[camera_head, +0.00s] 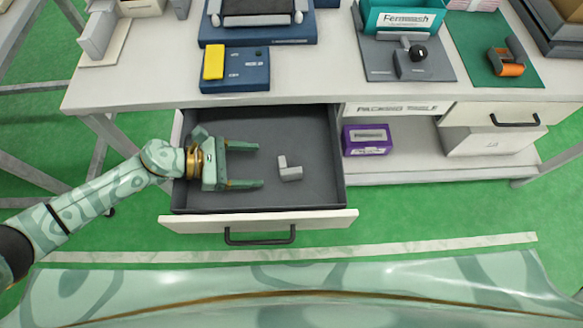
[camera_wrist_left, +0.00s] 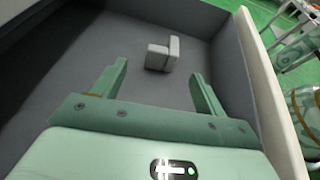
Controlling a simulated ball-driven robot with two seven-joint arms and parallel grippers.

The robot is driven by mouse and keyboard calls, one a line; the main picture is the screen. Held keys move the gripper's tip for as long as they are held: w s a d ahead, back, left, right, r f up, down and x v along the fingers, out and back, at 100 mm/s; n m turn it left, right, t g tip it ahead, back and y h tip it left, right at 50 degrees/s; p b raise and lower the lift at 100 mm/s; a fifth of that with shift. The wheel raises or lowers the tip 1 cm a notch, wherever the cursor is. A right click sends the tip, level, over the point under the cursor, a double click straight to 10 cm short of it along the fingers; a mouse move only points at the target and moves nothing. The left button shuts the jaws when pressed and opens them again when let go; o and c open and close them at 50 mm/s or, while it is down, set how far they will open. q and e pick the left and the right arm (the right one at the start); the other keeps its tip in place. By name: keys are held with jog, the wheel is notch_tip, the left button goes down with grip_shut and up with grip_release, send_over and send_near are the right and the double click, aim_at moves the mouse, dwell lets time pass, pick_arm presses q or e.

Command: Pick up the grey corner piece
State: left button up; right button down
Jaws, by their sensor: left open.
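The grey corner piece (camera_head: 289,169) is a small light-grey L-shaped block lying on the dark floor of the open drawer (camera_head: 310,130). My left gripper (camera_head: 260,165) is open and empty inside the drawer outline, to the left of the piece, with its fingers pointing right toward it. In the left wrist view the corner piece (camera_wrist_left: 162,54) lies beyond the fingertips of the gripper (camera_wrist_left: 158,75), in line with the gap between them and not touching them. My right gripper is not in view.
The drawer's white front with a black handle (camera_head: 260,238) is at the near side. A purple box (camera_head: 367,140) sits on the shelf to the right.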

pick_arm(q)
jog(key=b+x, duration=0.1)
jog(key=x, duration=0.9)
jog(key=shift+s+d, duration=0.15)
jog(key=shift+d, duration=0.25)
jog(key=c, duration=1)
